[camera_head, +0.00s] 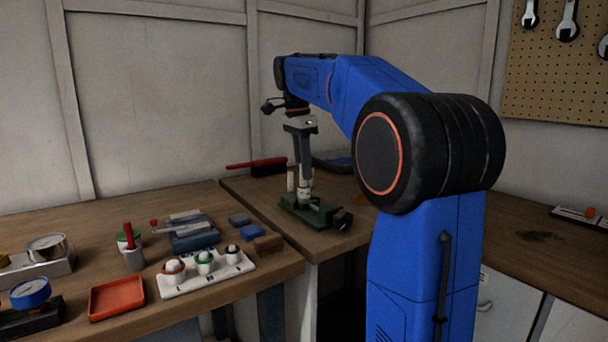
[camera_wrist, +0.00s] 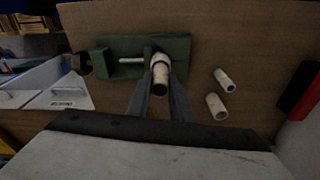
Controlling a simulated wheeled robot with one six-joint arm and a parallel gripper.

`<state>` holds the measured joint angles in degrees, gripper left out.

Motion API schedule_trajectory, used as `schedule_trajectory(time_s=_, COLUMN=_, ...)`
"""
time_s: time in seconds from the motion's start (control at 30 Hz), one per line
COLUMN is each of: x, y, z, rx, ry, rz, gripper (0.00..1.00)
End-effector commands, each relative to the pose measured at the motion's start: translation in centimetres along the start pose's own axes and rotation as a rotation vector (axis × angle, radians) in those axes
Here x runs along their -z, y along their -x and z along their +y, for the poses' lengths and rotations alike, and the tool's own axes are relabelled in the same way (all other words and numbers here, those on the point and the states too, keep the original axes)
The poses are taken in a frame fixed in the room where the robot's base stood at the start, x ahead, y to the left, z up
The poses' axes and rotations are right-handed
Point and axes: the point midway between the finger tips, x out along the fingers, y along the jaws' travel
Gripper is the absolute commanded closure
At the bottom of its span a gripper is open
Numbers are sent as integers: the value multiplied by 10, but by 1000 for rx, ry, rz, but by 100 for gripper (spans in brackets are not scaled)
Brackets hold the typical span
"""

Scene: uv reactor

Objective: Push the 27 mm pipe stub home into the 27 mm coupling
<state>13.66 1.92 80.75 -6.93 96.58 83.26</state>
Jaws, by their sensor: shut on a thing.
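My gripper (camera_head: 304,178) points down over the green vise (camera_head: 295,210) on the bench. In the wrist view, my gripper (camera_wrist: 160,88) has its two fingers shut on a white pipe stub (camera_wrist: 160,77), with the dark open end of the stub towards the camera. The white coupling (camera_wrist: 157,59) sits at the jaws of the green vise (camera_wrist: 112,52), directly beyond the stub; it shows in the head view too (camera_head: 304,194). The stub appears upright and in line with the coupling. How deep it sits in the coupling cannot be told.
Two loose white pipe pieces, one upper (camera_wrist: 225,79) and one lower (camera_wrist: 216,106), stand or lie right of the vise. A red-handled brush (camera_head: 262,167) lies behind. The left bench holds a red tray (camera_head: 117,298) and a white rack (camera_head: 205,275).

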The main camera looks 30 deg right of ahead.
Motion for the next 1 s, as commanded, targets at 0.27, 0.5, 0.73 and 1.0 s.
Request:
schedule_trajectory(time_s=0.27, x=-2, y=-18, z=0, rx=0, ry=0, rz=0, gripper=100)
schedule_trajectory(time_s=0.5, x=-2, y=-19, z=0, rx=0, ry=0, rz=0, gripper=100)
schedule_trajectory(time_s=0.73, x=-2, y=-20, z=0, rx=0, ry=0, rz=0, gripper=61)
schedule_trajectory(time_s=1.0, x=-2, y=-18, z=0, rx=1, ry=0, rz=0, gripper=61)
